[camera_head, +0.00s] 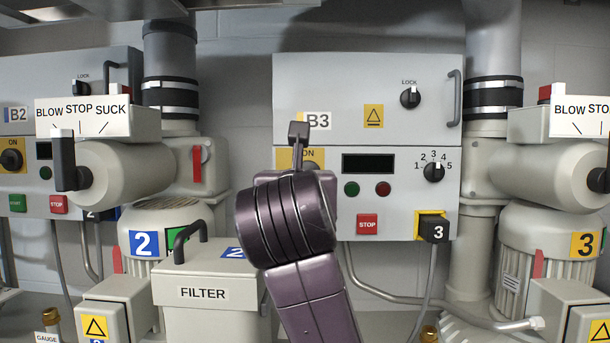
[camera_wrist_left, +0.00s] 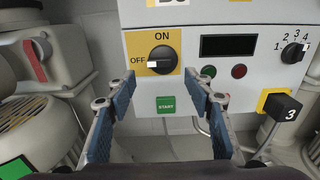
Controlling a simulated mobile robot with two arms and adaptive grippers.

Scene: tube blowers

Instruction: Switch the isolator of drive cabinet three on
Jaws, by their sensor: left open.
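Drive cabinet B3 (camera_head: 342,90) is the grey box in the middle of the head view. Its isolator is a round black knob (camera_wrist_left: 164,58) on a yellow plate (camera_wrist_left: 143,45) marked ON at the top and OFF at the left. The white pointer on the knob lies level, toward OFF. In the head view my arm hides most of the isolator; part of the yellow plate (camera_head: 286,157) shows. My left gripper (camera_wrist_left: 160,84) is open and empty, its two fingertips apart just below the knob in the wrist view. My right gripper is not in view.
A green START button (camera_wrist_left: 166,104) sits between my fingers below the isolator. A red STOP button (camera_head: 367,224), a selector (camera_head: 434,172) and a black plug marked 3 (camera_head: 435,228) are to the right. The FILTER box (camera_head: 205,292) and blower 2 (camera_head: 130,175) stand left.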

